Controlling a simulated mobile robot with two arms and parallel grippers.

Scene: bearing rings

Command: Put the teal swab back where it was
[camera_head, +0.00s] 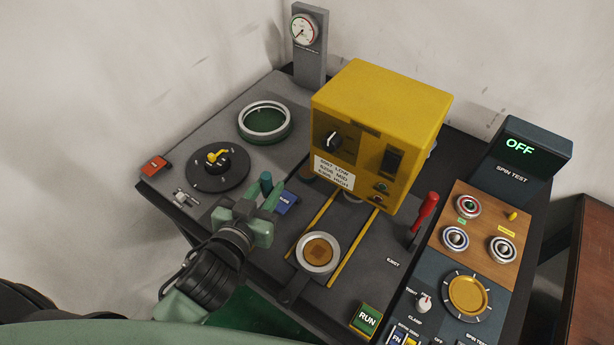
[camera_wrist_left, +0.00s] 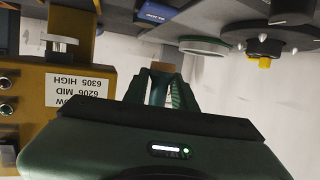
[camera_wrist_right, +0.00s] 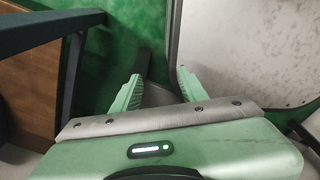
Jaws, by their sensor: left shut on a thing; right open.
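The teal swab (camera_head: 266,181) is held upright in my left gripper (camera_head: 259,203), its top showing above the fingers in the head view. In the left wrist view the left fingers (camera_wrist_left: 166,92) are shut around the dark teal swab (camera_wrist_left: 157,92). A tan block-like patch (camera_wrist_left: 160,67) shows just beyond the fingertips; I cannot tell if it belongs to the swab. The swab's lower end is hidden by the gripper in the head view. A blue labelled block (camera_head: 287,203) lies just right of the left gripper. My right gripper (camera_wrist_right: 158,88) is open and empty, away from the bench.
The yellow heater box (camera_head: 373,115) stands behind right of the left gripper. A round pan (camera_head: 318,253) sits between yellow rails. A black disc (camera_head: 218,170), green-floored ring (camera_head: 265,122) and gauge post (camera_head: 308,60) stand left and back. A red lever (camera_head: 424,212) rises at right.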

